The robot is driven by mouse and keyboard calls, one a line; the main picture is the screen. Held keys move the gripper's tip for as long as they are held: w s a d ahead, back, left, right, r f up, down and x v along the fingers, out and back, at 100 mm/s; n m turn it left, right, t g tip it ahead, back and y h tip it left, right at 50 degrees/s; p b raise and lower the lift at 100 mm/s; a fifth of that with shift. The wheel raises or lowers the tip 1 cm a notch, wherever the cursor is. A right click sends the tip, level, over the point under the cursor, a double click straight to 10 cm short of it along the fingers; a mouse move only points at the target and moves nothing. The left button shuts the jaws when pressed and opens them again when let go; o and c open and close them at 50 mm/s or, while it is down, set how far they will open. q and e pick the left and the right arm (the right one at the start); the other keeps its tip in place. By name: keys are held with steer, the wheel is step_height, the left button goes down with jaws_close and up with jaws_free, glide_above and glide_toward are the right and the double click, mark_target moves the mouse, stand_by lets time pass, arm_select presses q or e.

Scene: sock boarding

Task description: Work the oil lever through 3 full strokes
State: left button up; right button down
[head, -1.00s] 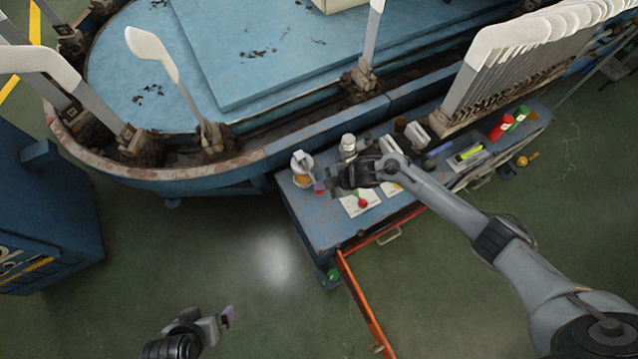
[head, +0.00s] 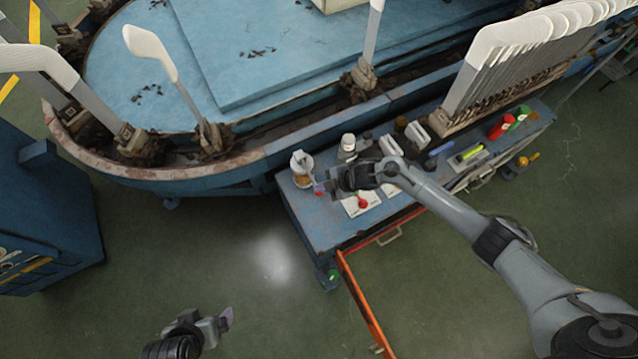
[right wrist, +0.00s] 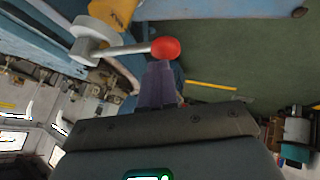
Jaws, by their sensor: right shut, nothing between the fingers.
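The oil lever is a metal rod with a red ball knob (right wrist: 165,48), seen in the right wrist view. It reaches out from a white-capped oiler with an amber body (right wrist: 113,12).
The blue bench (head: 315,235) holds a white bottle (head: 347,143), white cards with a red item (head: 362,201), and red (head: 500,127) and green containers. A rack of white sock boards (head: 500,65) stands behind. An orange-edged open drawer or rail (head: 365,305) juts out in front.

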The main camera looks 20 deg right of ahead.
steer(key=shift+f, duration=0.1)
stand_by(0.7)
steer(key=shift+r+p, duration=0.7)
steer(key=shift+r, duration=0.1)
steer(key=shift+w+a+r+p, duration=0.1)
steer(key=shift+w+r+p, duration=0.05)
steer(key=shift+r+p, duration=0.75)
steer(key=shift+w+r+p, duration=0.15)
steer(key=shift+r+p, duration=0.6)
steer(key=shift+r, duration=0.25)
steer(key=shift+r, duration=0.1)
steer(key=shift+r+p, duration=0.5)
steer(key=shift+p, duration=0.05)
steer(key=r+p, duration=0.3)
steer(key=r, duration=0.1)
steer(key=shift+w, duration=0.35)
